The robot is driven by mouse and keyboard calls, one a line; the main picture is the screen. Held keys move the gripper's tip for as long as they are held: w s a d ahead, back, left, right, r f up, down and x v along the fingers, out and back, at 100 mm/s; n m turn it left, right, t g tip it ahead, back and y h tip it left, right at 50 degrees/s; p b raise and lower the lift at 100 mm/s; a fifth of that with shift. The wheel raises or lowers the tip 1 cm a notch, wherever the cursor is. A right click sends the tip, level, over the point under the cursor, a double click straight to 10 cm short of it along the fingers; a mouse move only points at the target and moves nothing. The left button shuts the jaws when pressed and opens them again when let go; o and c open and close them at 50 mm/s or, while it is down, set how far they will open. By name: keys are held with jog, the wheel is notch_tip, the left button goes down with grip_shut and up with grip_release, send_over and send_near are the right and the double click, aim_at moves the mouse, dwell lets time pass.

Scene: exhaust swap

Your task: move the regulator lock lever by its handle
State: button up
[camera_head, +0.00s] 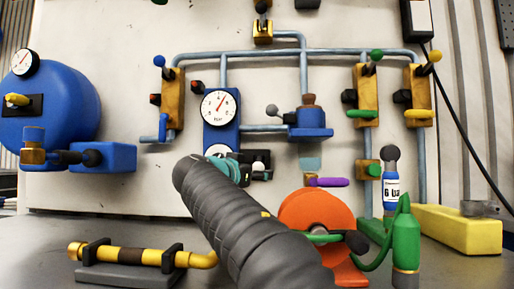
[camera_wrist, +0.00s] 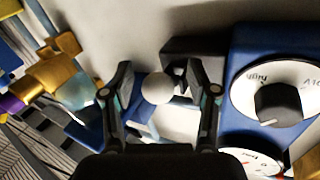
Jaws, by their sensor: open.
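The blue regulator (camera_head: 221,133) hangs on the wall panel with a gauge at its top. In the wrist view its blue body (camera_wrist: 244,45) and black knob (camera_wrist: 278,104) are at the right. A pale round ball (camera_wrist: 157,88), seemingly the lock lever's handle, lies in line between the fingers of my gripper (camera_wrist: 160,92). The fingers are apart, with visible space on both sides of the ball. In the head view my gripper (camera_head: 260,165) is just right of the regulator's lower part, and my arm covers part of that area. The lever's shaft is not clear.
A blue valve (camera_head: 311,133) with a grey ball lever (camera_head: 272,110) is to the right. A purple handle (camera_head: 327,182) is below it. An orange disc (camera_head: 318,218) stands in front. A blue tank (camera_head: 48,110) is at the left. Pipes run along the panel.

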jog(key=b+v, duration=0.4)
jog(key=v, duration=1)
dwell(0.6)
jog(key=shift+w+d, duration=0.1)
notch_tip(320, 180, up, 9)
jog(key=p, duration=0.9)
